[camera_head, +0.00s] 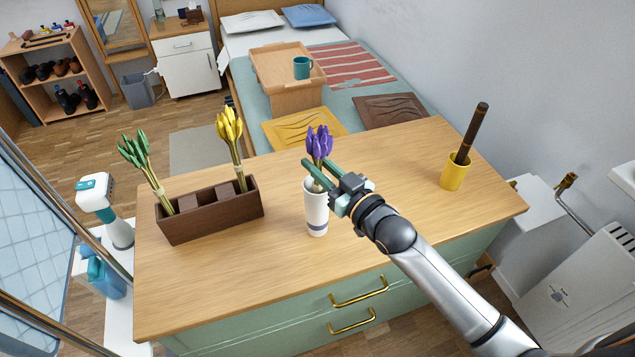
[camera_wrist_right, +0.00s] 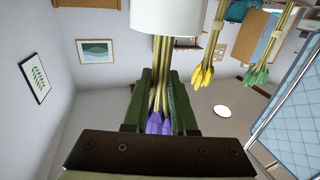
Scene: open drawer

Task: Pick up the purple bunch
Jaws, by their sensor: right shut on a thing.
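The purple bunch (camera_head: 319,143) stands with its stems in a white vase (camera_head: 316,212) on the wooden dresser top. My right gripper (camera_head: 312,174) comes in from the right and is shut on the bunch's stems just above the vase rim. In the right wrist view the purple bunch (camera_wrist_right: 158,122) lies between the two green fingers (camera_wrist_right: 160,100), and its stems run into the white vase (camera_wrist_right: 168,18). The lower stem ends are hidden inside the vase. My left gripper is not in view.
A dark brown divided box (camera_head: 215,215) at left holds a green bunch (camera_head: 140,160) and a yellow bunch (camera_head: 230,130). A yellow cup (camera_head: 454,172) with a dark stick stands at right. The dresser top (camera_head: 250,275) is clear in front.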

